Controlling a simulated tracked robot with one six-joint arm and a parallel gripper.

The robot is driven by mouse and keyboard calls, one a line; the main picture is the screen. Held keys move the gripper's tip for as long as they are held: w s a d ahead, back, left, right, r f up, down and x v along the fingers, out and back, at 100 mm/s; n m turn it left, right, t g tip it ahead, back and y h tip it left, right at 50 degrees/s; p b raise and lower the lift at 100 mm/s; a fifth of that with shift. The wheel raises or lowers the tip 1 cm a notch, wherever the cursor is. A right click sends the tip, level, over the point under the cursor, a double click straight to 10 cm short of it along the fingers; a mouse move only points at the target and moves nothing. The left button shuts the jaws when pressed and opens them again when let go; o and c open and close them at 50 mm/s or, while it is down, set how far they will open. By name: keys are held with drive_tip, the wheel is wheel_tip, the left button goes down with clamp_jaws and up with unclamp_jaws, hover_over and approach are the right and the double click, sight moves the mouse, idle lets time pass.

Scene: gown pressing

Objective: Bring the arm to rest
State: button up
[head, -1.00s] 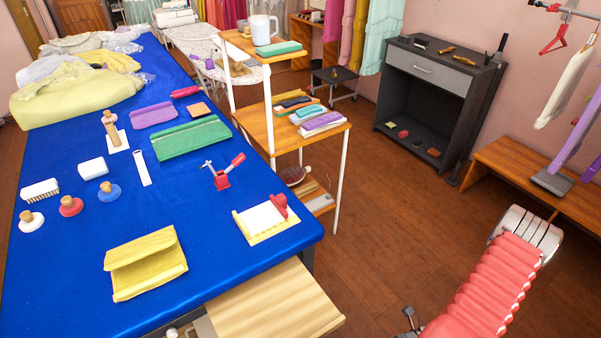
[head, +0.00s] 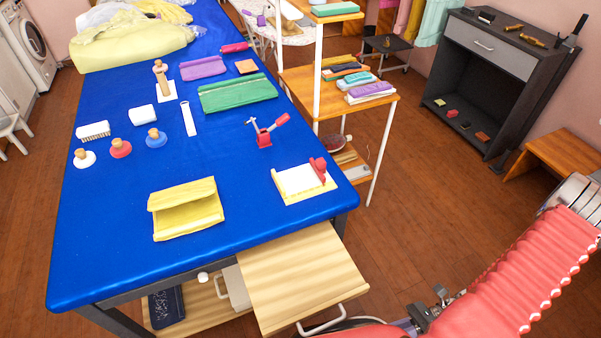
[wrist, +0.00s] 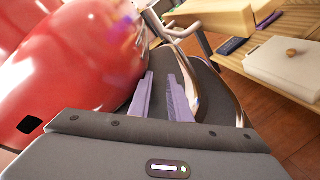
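My arm, in a ribbed red sleeve, is folded at the lower right of the head view, to the right of the pressing table (head: 120,240) and clear of its top. In the wrist view my gripper (wrist: 161,85) shows two lavender fingers with a narrow gap between them. Nothing is between them. My red body and sleeve fill the left of that view, close beside the fingers. In the head view the gripper is low at the bottom edge and mostly cut off or hidden.
An open wooden drawer (head: 300,275) juts from the table near my arm; it has a metal handle. A shelf rack (head: 300,90) stands at the table's right side. A dark cabinet (head: 500,90) and wooden bench (head: 565,160) stand further right. Brown floor between them is clear.

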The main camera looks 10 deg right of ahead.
drive_tip(key=w+d+r+n+g+h, duration=0.1)
drive_tip(key=w+d+r+n+h, duration=0.2)
drive_tip(key=w+r+n+h, duration=0.45)
drive_tip(key=w+d+r+n+g+h, duration=0.1)
drive_tip(key=w+d+r+n+h, duration=0.3)
drive_tip(key=r+n, duration=0.6)
drive_tip(key=w+a+r+n+t+h, duration=0.1)
drive_tip(key=a+r+n+t, duration=0.3)
drive_tip(key=a+r, duration=0.4)
drive_tip(key=w+a+r+n+t+h, duration=0.1)
drive_tip(key=a+r+n+t+h, duration=0.2)
drive_tip(key=a+r, duration=0.5)
wheel_tip(320, 180, up, 6)
drive_tip(key=shift+f+n+t, duration=0.1)
drive_tip(key=shift+n+t, duration=0.6)
drive_tip(key=shift+n, duration=0.15)
drive_tip(key=shift+d, duration=0.1)
